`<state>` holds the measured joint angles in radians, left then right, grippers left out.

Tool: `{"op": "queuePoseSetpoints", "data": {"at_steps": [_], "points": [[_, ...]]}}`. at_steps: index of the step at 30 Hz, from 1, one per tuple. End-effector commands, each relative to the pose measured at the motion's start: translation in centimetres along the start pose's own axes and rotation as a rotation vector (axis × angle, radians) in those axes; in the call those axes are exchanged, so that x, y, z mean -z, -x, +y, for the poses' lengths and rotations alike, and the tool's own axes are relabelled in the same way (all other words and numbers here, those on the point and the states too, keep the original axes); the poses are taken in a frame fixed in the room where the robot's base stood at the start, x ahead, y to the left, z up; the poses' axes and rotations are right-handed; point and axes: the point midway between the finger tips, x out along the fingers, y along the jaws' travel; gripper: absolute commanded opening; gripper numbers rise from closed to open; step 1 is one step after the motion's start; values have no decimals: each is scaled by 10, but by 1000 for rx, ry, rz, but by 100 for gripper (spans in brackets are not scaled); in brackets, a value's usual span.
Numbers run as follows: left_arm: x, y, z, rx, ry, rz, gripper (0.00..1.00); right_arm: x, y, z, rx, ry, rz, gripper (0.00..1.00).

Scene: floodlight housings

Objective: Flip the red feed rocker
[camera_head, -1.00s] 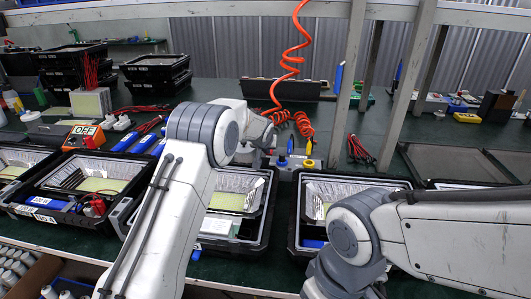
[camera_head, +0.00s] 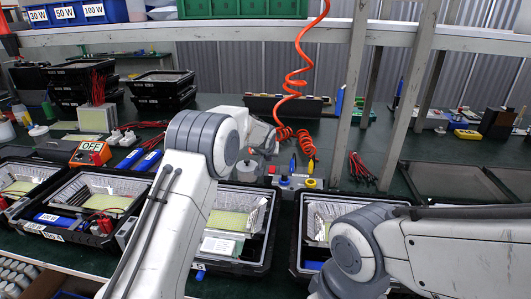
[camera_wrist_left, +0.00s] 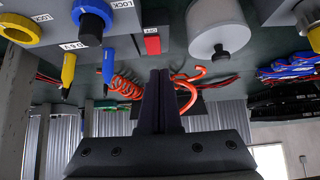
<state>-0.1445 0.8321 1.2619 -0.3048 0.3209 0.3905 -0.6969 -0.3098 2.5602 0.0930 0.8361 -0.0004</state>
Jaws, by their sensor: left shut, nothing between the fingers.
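The red feed rocker (camera_wrist_left: 152,42) is a small red switch on the front of a grey box, to the right of the blue knob, in the left wrist view. In the head view a small red spot on that grey box (camera_head: 297,182) is seen just below my left gripper (camera_head: 270,152). In the left wrist view the left gripper (camera_wrist_left: 160,98) is shut and empty, its fingertips close below the rocker in the picture. A gap or contact cannot be told. My right gripper is out of view; only its arm shows.
A blue knob (camera_wrist_left: 92,20) and a yellow knob (camera_wrist_left: 20,28) sit beside the rocker, and a pale cylinder (camera_wrist_left: 218,42) stands on its other side. A coiled orange hose (camera_head: 292,75) hangs behind. Black housing trays (camera_head: 268,250) line the bench front.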

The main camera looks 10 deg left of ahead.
Motion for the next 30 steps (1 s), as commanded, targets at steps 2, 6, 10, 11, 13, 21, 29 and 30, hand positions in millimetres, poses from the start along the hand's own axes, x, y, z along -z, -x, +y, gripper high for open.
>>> {"op": "queuePoseSetpoints", "data": {"at_steps": [2,6,10,11,13,21,29,30], "points": [[1,17,1,-1,-1,1,0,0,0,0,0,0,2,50],[-6,46,0,-1,0,2,0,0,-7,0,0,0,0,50],[-11,71,-1,0,0,2,0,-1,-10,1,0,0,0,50],[-12,76,-1,0,1,2,0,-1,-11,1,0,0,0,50],[-14,86,-1,0,1,2,0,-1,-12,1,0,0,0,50],[-17,102,-1,1,1,-1,0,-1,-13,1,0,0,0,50],[-17,102,-1,0,0,-1,0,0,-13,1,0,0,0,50],[-18,103,0,0,-1,-2,0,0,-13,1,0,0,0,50]]}}
